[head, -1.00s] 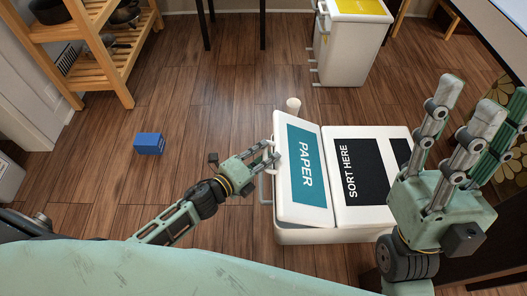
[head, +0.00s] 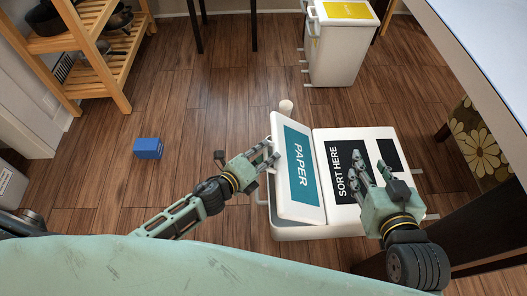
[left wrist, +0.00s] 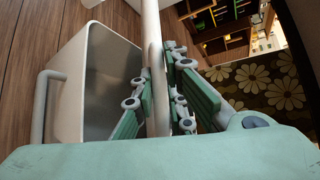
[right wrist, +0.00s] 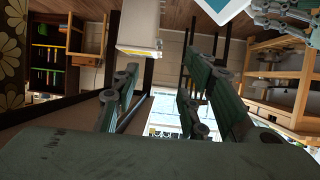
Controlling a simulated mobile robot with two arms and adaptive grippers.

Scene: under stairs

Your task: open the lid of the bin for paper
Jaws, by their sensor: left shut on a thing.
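The paper bin's lid (head: 303,150), white with a teal PAPER label, is tilted up along its left side. My left gripper (head: 265,160) is at the lid's left edge, shut on the lid's pale handle. In the left wrist view the handle (left wrist: 152,45) runs upright between the fingers, and the bin's open grey inside (left wrist: 108,80) shows beside it. The white bin body (head: 300,231) stands on the floor. My right gripper (head: 362,168) hovers over the black SORT HERE panel (head: 337,185); in the right wrist view its fingers (right wrist: 160,85) are apart and empty.
A white bin with a yellow label (head: 340,50) stands farther back. A blue box (head: 148,148) lies on the floor at left, near a wooden shelf (head: 105,75). A small white cylinder (head: 286,106) stands behind the lid. A table (head: 490,60) borders the right; the left floor is mostly clear.

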